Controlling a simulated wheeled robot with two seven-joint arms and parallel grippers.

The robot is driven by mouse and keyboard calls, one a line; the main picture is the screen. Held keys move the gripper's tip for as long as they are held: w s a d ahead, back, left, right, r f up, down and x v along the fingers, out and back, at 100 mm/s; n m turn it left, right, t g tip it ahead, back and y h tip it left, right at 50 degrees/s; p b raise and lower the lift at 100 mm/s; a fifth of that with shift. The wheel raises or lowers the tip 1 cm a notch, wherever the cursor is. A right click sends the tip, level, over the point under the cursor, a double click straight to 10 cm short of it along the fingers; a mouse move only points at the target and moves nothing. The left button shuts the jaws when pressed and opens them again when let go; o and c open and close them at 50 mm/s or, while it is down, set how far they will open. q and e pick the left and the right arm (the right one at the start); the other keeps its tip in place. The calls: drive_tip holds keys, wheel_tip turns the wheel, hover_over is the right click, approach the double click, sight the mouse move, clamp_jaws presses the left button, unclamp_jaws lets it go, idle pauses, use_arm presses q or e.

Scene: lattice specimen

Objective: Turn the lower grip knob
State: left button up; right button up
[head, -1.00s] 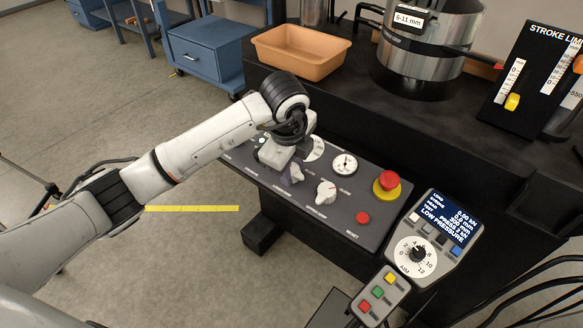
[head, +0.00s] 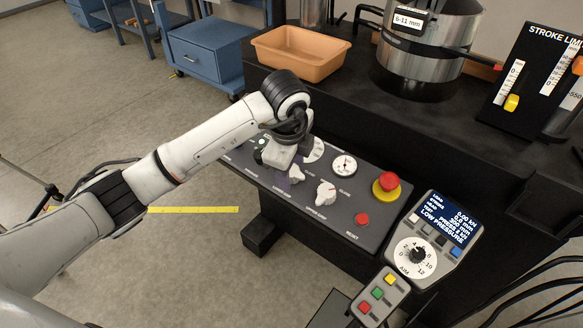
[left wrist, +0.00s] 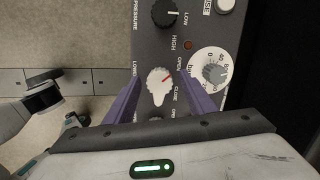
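The lower grip knob (head: 297,175) is a white knob on the sloping dark control panel (head: 345,222). My left gripper (head: 282,158) is over the panel, just behind the knob in the head view. In the left wrist view its two purple fingers are spread, one on each side of the knob, with gaps between. In the head view the fingers are mostly hidden by the gripper body. My right gripper is not in view.
A second white knob (head: 326,193), a red button (head: 362,219) and a red emergency stop (head: 388,182) sit to the right. A black pressure knob (left wrist: 164,13) and a dial (left wrist: 210,70) are close by. A handset (head: 438,235) shows LOW PRESSURE.

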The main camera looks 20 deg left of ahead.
use_arm(q)
drive_tip(key=v, duration=1)
drive_tip(key=shift+d+r, duration=0.1)
idle(0.6)
